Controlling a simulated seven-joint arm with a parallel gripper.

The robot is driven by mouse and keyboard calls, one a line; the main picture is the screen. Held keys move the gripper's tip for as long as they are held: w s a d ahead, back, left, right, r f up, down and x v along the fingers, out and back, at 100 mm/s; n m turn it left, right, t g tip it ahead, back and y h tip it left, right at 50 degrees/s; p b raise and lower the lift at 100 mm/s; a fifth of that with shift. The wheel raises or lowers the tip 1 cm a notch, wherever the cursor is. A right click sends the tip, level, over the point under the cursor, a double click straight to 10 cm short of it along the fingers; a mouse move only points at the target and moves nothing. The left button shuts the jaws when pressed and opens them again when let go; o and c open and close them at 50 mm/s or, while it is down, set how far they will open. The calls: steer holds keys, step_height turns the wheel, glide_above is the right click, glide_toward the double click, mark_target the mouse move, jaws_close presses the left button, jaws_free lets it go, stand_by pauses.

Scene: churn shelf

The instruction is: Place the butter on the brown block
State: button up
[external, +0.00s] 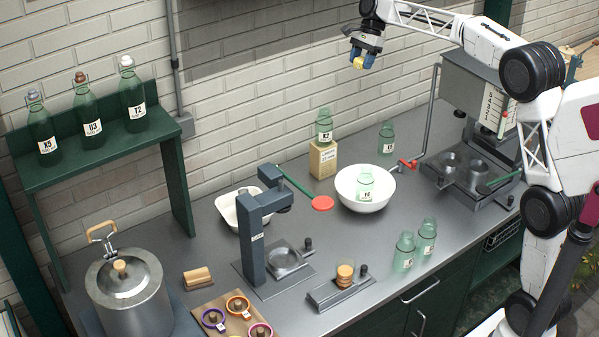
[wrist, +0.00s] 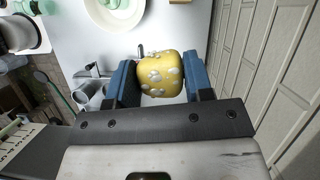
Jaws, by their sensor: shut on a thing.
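The butter (wrist: 161,74), a rounded yellow lump with pale patches, sits between the two blue fingers of my gripper (wrist: 160,80) in the wrist view. My gripper (external: 366,52) is shut on it, high above the counter at the top of the external view, where the butter (external: 358,62) shows small. A tan-brown block (external: 322,160) with printing stands on the counter near the wall, below and left of my gripper. A green glass jar stands on top of it. A smaller light-brown wooden piece (external: 197,278) lies at the front left.
A white bowl (external: 350,199) holding a jar stands right of the block. A red-ended green spatula (external: 321,203) lies nearby. A grey press (external: 250,228), a metal pot (external: 127,290), a green bottle shelf (external: 85,150) and a coffee machine (external: 478,120) surround the work area. Several jars stand about.

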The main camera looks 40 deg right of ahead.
steer(key=w+a+n+g+h, duration=0.25)
steer(key=a+n, duration=0.75)
steer(key=a, duration=1.1)
steer(key=n+t+h, duration=0.3)
steer(key=n+h, duration=0.4)
steer(key=n, duration=1.7)
glide_above(197, 273)
step_height(197, 273, down, 25)
steer(key=shift+s+f+y, duration=0.1)
steer(key=shift+f+y, duration=0.15)
steer(key=shift+f, duration=0.15)
steer(key=shift+f, duration=3.15)
steer(key=shift+f, duration=0.1)
